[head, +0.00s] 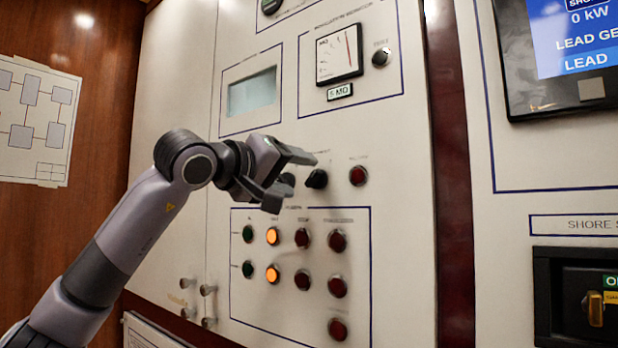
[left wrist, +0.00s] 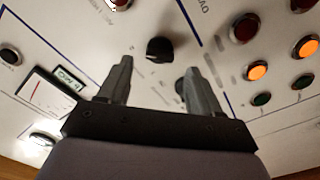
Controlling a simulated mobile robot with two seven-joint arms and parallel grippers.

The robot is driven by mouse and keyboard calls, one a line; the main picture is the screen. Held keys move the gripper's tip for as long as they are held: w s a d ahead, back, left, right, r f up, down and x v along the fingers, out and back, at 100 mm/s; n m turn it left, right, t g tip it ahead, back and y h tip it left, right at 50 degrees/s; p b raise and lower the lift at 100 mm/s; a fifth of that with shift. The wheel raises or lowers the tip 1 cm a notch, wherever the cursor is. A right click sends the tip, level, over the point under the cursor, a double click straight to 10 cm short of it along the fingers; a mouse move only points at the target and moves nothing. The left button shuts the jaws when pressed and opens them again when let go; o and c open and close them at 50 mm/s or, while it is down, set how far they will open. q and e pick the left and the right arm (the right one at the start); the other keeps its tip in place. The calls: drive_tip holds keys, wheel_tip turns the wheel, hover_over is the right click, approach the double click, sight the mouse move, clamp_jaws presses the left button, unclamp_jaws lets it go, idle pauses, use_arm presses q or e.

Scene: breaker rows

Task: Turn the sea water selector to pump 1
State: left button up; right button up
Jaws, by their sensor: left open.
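A black selector knob (head: 317,179) sits on the white panel between a partly hidden dark knob (head: 288,179) and a red button. Its label is too small to read, so I cannot tell for sure which knob is the sea water selector. My left gripper (head: 294,182) is open and empty in front of the panel, just left of the black knob. In the left wrist view the black knob (left wrist: 160,49) shows just beyond and between the open fingertips (left wrist: 155,60). Another dark knob (left wrist: 180,86) is partly hidden by the right-hand finger. My right gripper is not in view.
A red button (head: 358,176) is right of the knob. Below is a block of green, lit orange and red buttons (head: 302,238). Above are a meter (head: 338,55), a small black knob (head: 381,57) and a grey display (head: 252,93). A screen (head: 575,40) is at upper right.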

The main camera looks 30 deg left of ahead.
sight(315, 179)
use_arm(q)
drive_tip(key=shift+w+d, duration=0.2)
drive_tip(key=shift+w, duration=1.8)
drive_tip(key=c, duration=1)
drive_tip(key=shift+c, duration=0.2)
